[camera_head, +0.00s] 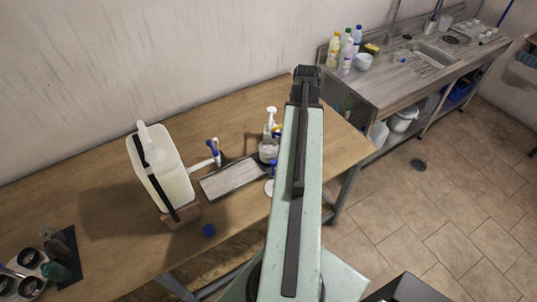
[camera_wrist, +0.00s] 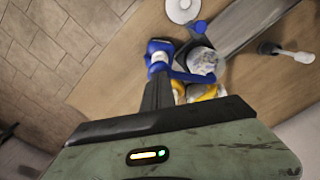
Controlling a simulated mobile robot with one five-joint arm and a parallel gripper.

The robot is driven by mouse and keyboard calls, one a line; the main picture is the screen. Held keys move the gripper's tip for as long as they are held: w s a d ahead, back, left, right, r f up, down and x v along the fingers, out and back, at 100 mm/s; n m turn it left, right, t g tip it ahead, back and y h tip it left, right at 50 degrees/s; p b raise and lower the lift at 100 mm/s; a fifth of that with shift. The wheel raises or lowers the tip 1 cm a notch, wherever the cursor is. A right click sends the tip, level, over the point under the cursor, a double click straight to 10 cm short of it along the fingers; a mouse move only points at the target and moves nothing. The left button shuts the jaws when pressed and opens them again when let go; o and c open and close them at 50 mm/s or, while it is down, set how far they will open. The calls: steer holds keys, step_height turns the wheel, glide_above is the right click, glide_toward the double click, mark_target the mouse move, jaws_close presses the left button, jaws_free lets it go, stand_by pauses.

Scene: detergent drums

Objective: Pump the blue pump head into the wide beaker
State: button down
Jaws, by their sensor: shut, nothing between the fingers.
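My gripper (camera_wrist: 157,84) is shut and empty; its dark fingers end beside a blue part with a white patch (camera_wrist: 160,47) in the wrist view. I cannot tell whether they touch or whether this part is the blue pump head. A clear round container (camera_wrist: 203,63) stands just right of it, possibly the wide beaker. Yellow parts (camera_wrist: 203,92) show below, partly hidden by my wrist. In the head view, a white pump head with yellow (camera_head: 271,112) rises among clear containers (camera_head: 267,152). A small blue part (camera_head: 274,166) stands in front of them. My arm hides my fingertips there.
A strapped white drum (camera_head: 172,184) stands left on the wooden table (camera_head: 100,222), near a blue-and-white fitting (camera_head: 213,150). A grey tray (camera_head: 232,178) lies between it and the containers. A white disc (camera_head: 268,187) and blue cap (camera_head: 208,230) lie near the front. A sink counter (camera_head: 375,85) stands behind right.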

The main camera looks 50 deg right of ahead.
steer(key=shift+f+b, duration=2.3)
steer(key=shift+f, duration=0.25)
step_height(320, 180, up, 6)
steer(key=p, duration=0.6)
step_height(320, 180, up, 6)
steer(key=p, duration=0.6)
